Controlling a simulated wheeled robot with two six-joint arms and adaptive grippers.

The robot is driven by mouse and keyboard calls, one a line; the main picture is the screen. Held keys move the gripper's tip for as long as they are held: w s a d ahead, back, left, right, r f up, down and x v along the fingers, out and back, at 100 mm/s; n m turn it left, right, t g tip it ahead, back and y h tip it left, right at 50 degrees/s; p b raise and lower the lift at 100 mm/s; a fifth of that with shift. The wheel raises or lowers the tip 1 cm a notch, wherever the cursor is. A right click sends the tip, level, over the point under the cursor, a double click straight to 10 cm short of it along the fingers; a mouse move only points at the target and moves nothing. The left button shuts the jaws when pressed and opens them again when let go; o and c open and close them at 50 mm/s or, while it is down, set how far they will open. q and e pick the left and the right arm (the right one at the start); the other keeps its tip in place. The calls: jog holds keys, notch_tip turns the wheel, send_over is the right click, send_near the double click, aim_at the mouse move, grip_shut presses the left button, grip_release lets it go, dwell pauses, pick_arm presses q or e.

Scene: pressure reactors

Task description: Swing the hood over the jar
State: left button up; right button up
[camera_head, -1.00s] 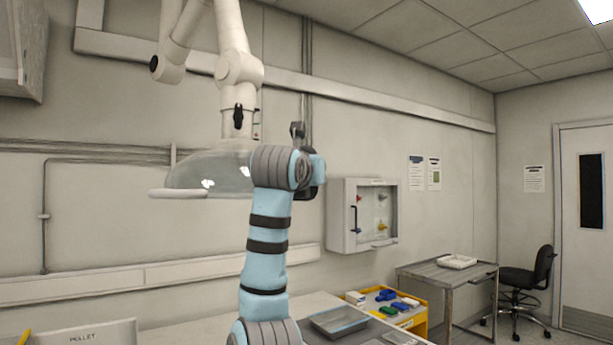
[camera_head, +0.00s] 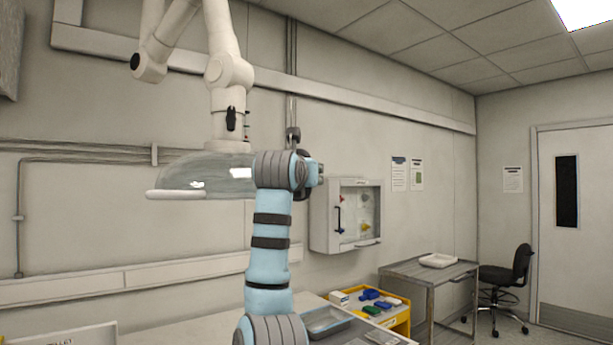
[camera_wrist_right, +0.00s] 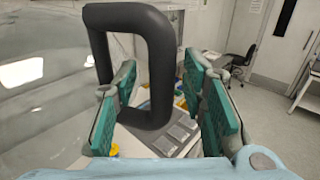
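The clear domed hood (camera_head: 205,172) with a pale rim hangs from a white jointed arm (camera_head: 228,72) at left centre in the head view. Its clear wall fills the left of the right wrist view (camera_wrist_right: 40,80). A thick black loop handle (camera_wrist_right: 163,60) stands in front of my right gripper (camera_wrist_right: 162,72). The gripper's teal fingers are spread apart, with part of the handle between them; I cannot tell whether they touch it. In the head view, my blue wrist mostly hides this gripper and the hood's right side. I see no jar. My left gripper is out of view.
Below are a pale bench with a grey tray (camera_head: 328,322) and a yellow bin (camera_head: 397,328) of coloured items. A grey side table (camera_head: 430,270), a chair (camera_head: 508,285) and a door stand at right. A wall cabinet (camera_head: 345,215) is behind my wrist.

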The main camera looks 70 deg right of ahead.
jog(key=v, duration=1.2)
jog(key=shift+d, duration=0.1)
